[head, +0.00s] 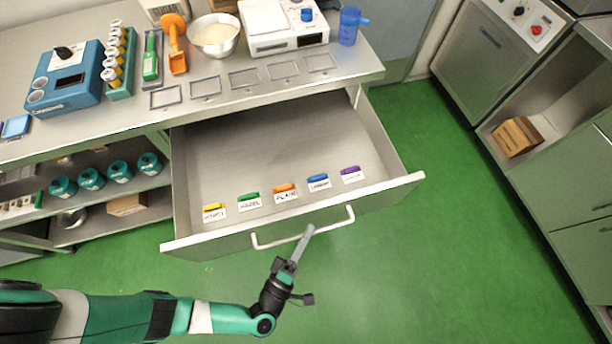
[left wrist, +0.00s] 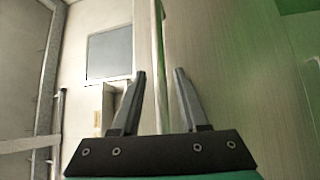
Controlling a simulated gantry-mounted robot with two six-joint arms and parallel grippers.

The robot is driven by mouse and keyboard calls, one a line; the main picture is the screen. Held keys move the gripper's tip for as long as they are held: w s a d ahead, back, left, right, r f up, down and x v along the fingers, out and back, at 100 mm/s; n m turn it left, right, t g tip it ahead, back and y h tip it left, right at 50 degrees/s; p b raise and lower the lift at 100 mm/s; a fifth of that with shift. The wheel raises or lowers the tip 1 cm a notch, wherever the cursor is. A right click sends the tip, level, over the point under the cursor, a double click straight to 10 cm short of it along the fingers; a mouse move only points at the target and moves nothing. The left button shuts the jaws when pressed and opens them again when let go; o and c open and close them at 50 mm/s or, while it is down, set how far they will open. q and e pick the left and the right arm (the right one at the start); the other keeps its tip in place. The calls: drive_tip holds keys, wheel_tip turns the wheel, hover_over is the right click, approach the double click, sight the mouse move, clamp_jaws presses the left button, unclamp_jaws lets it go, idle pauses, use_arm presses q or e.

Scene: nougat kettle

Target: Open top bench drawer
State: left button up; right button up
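The top bench drawer (head: 290,222) is pulled far out from under the bench top, and its inside shows. Its pale bar handle (head: 335,224) runs along the front face. My left gripper (head: 307,231) is at the middle of this handle, its fingers overlapping the bar in the head view. In the left wrist view, the two fingers (left wrist: 160,85) stand apart, with a thin pale bar (left wrist: 158,50), apparently the handle, running between them. Gaps show on both sides of it, so the gripper looks open around it. My right gripper is not in view.
Several coloured clips with labels (head: 285,193) lie along the drawer's front inside. The bench top (head: 225,92) holds a blue device (head: 68,78), a bowl (head: 214,38), a scale (head: 285,28) and a blue jug (head: 349,25). Green floor is clear before the drawer and to its right.

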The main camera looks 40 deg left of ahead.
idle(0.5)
use_arm(q)
drive_tip(key=v, duration=1.1)
drive_tip(key=shift+s, duration=0.3)
